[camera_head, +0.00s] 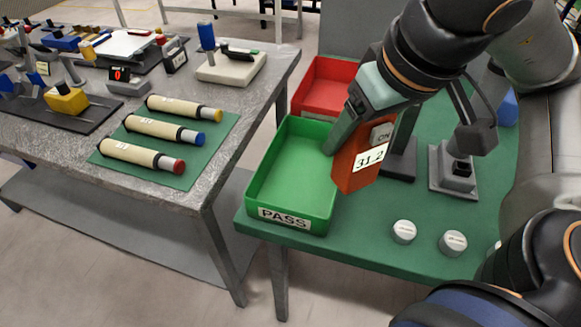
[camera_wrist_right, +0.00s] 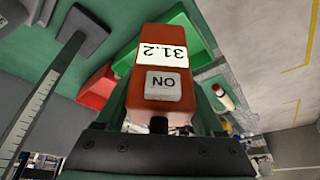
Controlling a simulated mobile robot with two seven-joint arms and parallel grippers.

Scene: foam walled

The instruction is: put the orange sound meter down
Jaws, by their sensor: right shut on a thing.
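The orange sound meter (camera_head: 354,176) is a box with a grey ON key and a white label reading 31.2. My right gripper (camera_head: 362,122) is shut on it and holds it above the green table, at the right edge of the green PASS tray. The meter (camera_wrist_right: 150,106) also shows in the right wrist view, between the fingers, with the ON key and 31.2 facing the camera. The green PASS tray (camera_head: 258,196) looks empty. My left gripper is not in view.
A red tray (camera_head: 308,98) stands behind the green one. A grey stand (camera_head: 452,182) is on the green table (camera_head: 420,225) at right, with two white round knobs (camera_head: 404,231) near the front edge. A grey bench (camera_head: 222,118) at left holds several tools and tubes.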

